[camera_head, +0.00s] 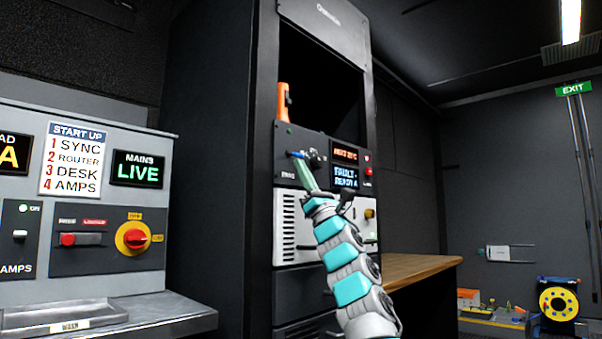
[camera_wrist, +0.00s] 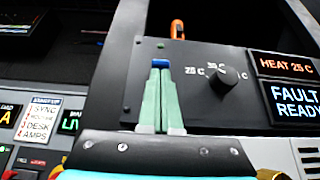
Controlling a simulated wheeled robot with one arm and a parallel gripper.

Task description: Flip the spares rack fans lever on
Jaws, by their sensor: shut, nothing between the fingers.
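The spares rack panel (camera_head: 318,143) is dark grey and set in a tall black rack, with a small "FANS" label at its lower left. The fans lever shows as a small blue tip (camera_head: 297,154), also in the wrist view (camera_wrist: 160,63), directly beyond my fingertips. Its stem is hidden behind the fingers, and I cannot tell its position or whether the fingers touch it. My gripper (camera_head: 303,164) is shut and empty; its pale green fingers stand side by side in the wrist view (camera_wrist: 160,76). A small green light (camera_wrist: 160,46) shows above the lever.
Right of the lever are a black temperature knob (camera_wrist: 223,80), a red "HEAT 25 C" display (camera_wrist: 285,66) and a blue "FAULT READY" display (camera_wrist: 294,103). An orange object (camera_head: 283,102) stands on the panel's top. A grey start-up console (camera_head: 100,203) is on the left.

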